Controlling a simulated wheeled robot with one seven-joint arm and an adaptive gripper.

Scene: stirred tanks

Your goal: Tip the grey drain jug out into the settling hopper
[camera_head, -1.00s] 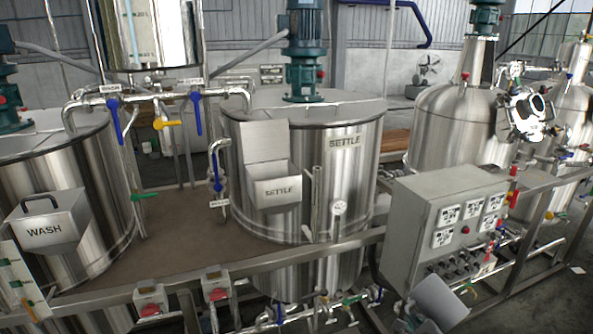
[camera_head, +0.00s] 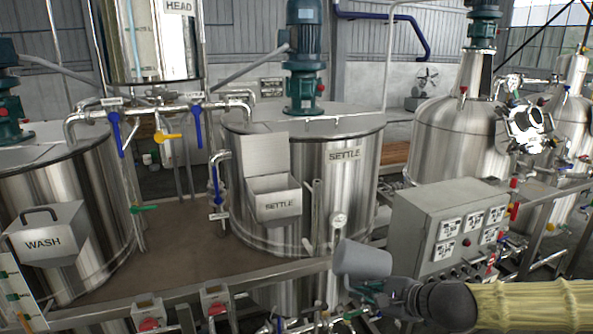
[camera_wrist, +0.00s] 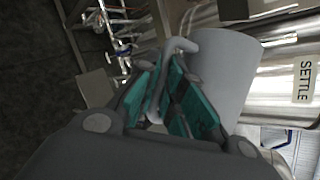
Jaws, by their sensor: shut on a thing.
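The grey drain jug (camera_head: 362,259) is held in front of the settle tank, at the lower middle right of the head view. My gripper (camera_head: 372,290) is shut on it. In the wrist view my gripper's teal fingers (camera_wrist: 178,98) close on the jug's handle, and the jug's grey body (camera_wrist: 226,75) lies to their right. What the jug holds cannot be seen. The settling hopper (camera_head: 276,199), an open metal box marked SETTLE with a raised lid, is on the front of the settle tank (camera_head: 345,190), up and left of the jug.
A grey control box (camera_head: 447,225) stands close to the right of the jug. The wash hopper (camera_head: 45,238) hangs at far left. A rail with red-handled switches (camera_head: 215,305) runs along the front.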

